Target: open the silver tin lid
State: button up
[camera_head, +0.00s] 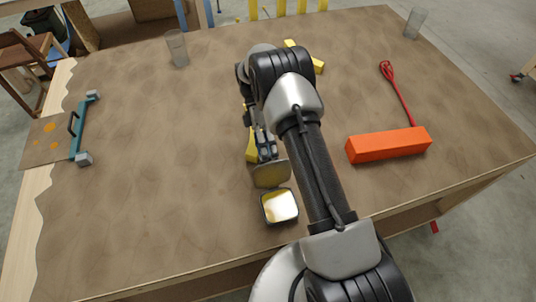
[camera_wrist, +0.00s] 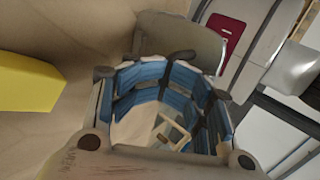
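The silver tin (camera_head: 280,207) stands near the table's front edge, with a pale yellowish inside showing. Its lid (camera_head: 270,174) is raised at the tin's far side, a grey plate standing steeply. My gripper (camera_head: 264,153) points down right behind the lid; whether they touch is unclear. In the wrist view a grey plate, apparently the lid (camera_wrist: 182,42), lies just past the finger parts of my gripper (camera_wrist: 168,95). I cannot make out the gap between the fingertips, and nothing is clearly held. My arm covers part of the table right of the tin.
A yellow block (camera_head: 250,146) stands beside my gripper, with another yellow piece (camera_head: 312,62) farther back. An orange-red box (camera_head: 388,146) and a red whisk-like tool (camera_head: 396,90) lie right. Glasses (camera_head: 177,48) (camera_head: 415,22) stand at the back. The table's left middle is clear.

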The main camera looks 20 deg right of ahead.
notch_tip(320, 180, up, 10)
dwell(0.5)
jog(key=shift+c, duration=0.4)
